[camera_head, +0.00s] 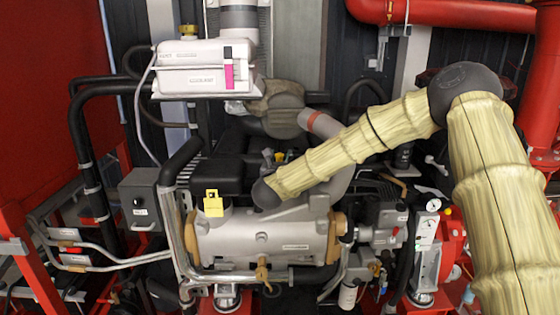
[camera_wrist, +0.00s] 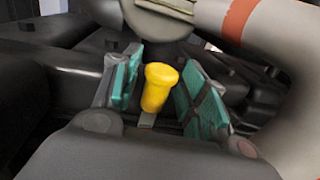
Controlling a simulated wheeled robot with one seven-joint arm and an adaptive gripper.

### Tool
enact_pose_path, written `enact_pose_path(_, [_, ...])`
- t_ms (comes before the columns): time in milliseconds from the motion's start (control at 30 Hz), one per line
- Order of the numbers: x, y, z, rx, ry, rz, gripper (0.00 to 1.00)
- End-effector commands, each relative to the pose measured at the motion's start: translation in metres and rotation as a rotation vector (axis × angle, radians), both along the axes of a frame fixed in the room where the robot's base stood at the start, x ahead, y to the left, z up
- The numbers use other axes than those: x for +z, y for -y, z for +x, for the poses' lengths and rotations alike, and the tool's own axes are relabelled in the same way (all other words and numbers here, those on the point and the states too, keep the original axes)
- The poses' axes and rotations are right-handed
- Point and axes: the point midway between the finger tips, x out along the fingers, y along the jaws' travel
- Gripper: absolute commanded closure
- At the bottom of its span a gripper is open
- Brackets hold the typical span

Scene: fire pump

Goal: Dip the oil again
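The yellow dipstick handle (camera_wrist: 158,88) shows in the middle of the wrist view, a little tilted, with its wider end up. My gripper (camera_wrist: 160,92) has its two green-padded fingers spread on either side of the handle. Narrow gaps show between the handle and the pads, so the fingers look open around it. In the head view a small yellow spot (camera_head: 280,157), likely the same handle, shows beside my gripper (camera_head: 270,158) above the grey engine. The lower end of the dipstick and its tube are hidden.
The black engine cover (camera_head: 225,172) lies just left of my gripper. A grey pipe with a red band (camera_head: 322,124) runs close on the right. A yellow tag (camera_head: 213,203) sits on the engine front, and a white box (camera_head: 190,68) stands above left.

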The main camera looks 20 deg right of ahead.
Motion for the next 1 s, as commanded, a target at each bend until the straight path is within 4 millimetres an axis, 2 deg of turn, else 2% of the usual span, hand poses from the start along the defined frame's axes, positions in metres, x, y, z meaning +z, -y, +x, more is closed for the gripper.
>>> enact_pose_path(267, [-0.002,-0.005,-0.009,0.002,-0.003,0.001,0.57])
enact_pose_path(700, [-0.001,-0.036,-0.078,0.002,-0.002,0.001,0.57])
enact_pose_path(1000, [-0.001,-0.048,-0.106,0.0,0.0,0.001,0.57])
